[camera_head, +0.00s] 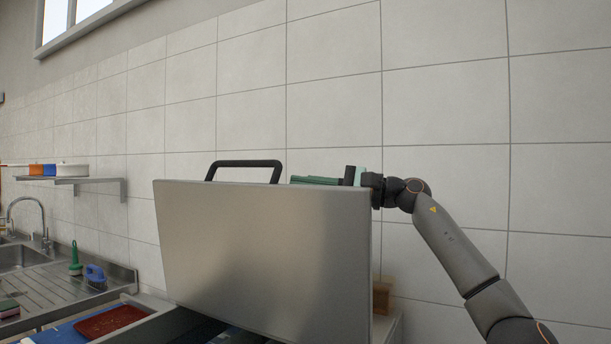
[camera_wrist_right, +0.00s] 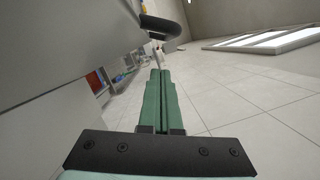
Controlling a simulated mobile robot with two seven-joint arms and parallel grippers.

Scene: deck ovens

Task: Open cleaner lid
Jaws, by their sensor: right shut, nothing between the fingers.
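The cleaner lid (camera_head: 262,250) is a large grey steel panel in the middle of the head view. It stands raised, close to upright. Its black bar handle (camera_head: 245,163) rises at the top edge and also shows in the right wrist view (camera_wrist_right: 168,25). My right gripper (camera_head: 296,180) has green fingers and reaches left along the lid's top edge, partly hidden behind it. In the right wrist view its fingers (camera_wrist_right: 160,74) are together and empty, pointing toward the handle but apart from it. My left gripper is not in view.
A tiled wall (camera_head: 440,120) stands behind the lid. A sink (camera_head: 20,256) with a tap, a green brush (camera_head: 75,262) and a blue brush (camera_head: 95,274) are at left. A red tray (camera_head: 110,321) lies in front. A shelf (camera_head: 105,181) holds containers.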

